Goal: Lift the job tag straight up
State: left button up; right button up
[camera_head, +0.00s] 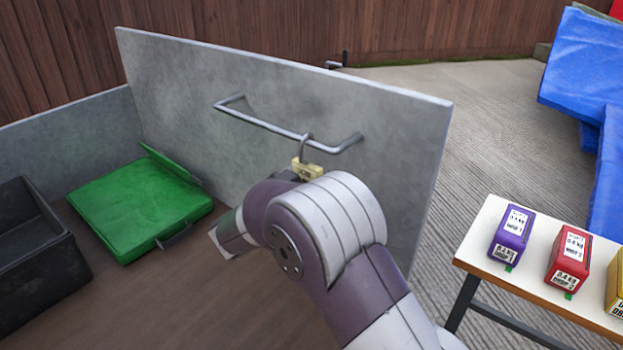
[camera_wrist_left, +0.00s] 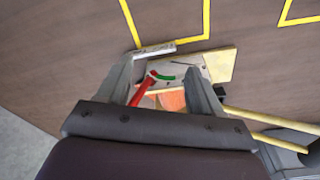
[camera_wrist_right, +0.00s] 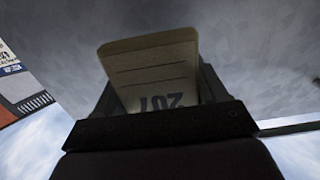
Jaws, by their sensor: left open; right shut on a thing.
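The job tag (camera_head: 306,168) is a small pale yellow plate. It hangs by a grey hook (camera_head: 306,142) from the metal rail (camera_head: 283,128) on the grey panel. In the right wrist view the tag (camera_wrist_right: 152,72) is cream, with dark lines and an upside-down number that looks like 207. My right gripper (camera_wrist_right: 155,95) is shut on its lower part. In the head view my right arm hides the gripper and the tag's lower end. My left gripper (camera_wrist_left: 165,74) shows only in its wrist view, open above a pale plate with a red lever (camera_wrist_left: 140,90) and a green arc.
The grey panel (camera_head: 400,150) stands close behind my right arm. A green case (camera_head: 130,205) and a black crate (camera_head: 35,255) sit to the left. A white table (camera_head: 480,245) at right holds purple (camera_head: 511,235), red (camera_head: 568,260) and yellow blocks.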

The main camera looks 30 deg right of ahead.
aim_at(304, 170)
notch_tip(304, 170, up, 2)
jog(key=shift+r+p, duration=0.2)
jog(key=shift+p, duration=0.35)
jog(key=shift+s+a+r+p, duration=0.25)
jog(key=shift+a+p, duration=0.15)
jog(key=shift+a, duration=0.2)
jog(key=shift+s+a+r+p, duration=0.1)
jog(key=shift+s+a+p, duration=0.15)
jog(key=shift+a+p, duration=0.25)
notch_tip(304, 170, down, 9)
jog(key=s+a+p, duration=0.1)
jog(key=a, duration=0.2)
jog(key=f+p+v, duration=0.1)
jog(key=p+v, duration=0.2)
jog(key=v, duration=1.3)
jog(key=shift+f, duration=0.25)
jog(key=shift+s, duration=0.1)
notch_tip(304, 170, up, 11)
jog(key=p, duration=1)
jog(key=shift+p, duration=0.35)
jog(key=shift+f, duration=0.2)
